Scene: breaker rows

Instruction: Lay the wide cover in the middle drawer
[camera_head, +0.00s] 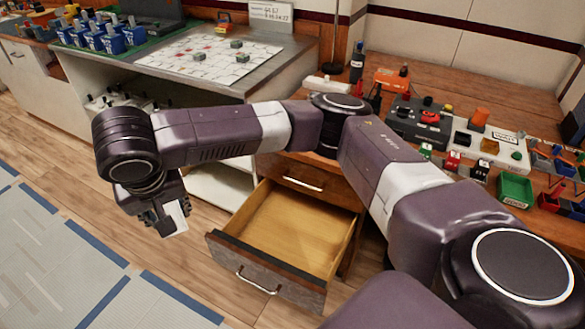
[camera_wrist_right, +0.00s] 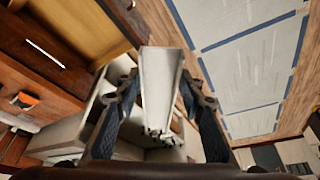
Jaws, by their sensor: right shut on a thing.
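The wide cover, a pale white channel-shaped piece, (camera_wrist_right: 160,85) is held between the two fingers of my right gripper (camera_wrist_right: 160,105) in the right wrist view. In the head view my right gripper (camera_head: 165,218) hangs at the left, pointing down, and a small white part of the cover (camera_head: 177,216) shows at its tip. The drawer (camera_head: 285,235) below a shut upper drawer is pulled open, and its visible wooden floor is bare. The gripper and cover are left of this drawer, apart from it. My left gripper is not in view.
The shut upper drawer (camera_head: 302,184) sits under the wooden bench (camera_head: 450,75), which carries breakers, bins and tools. A cabinet with a whiteboard-like panel (camera_head: 210,52) stands behind my arm. Floor with blue-striped mats (camera_head: 60,260) is free at the left.

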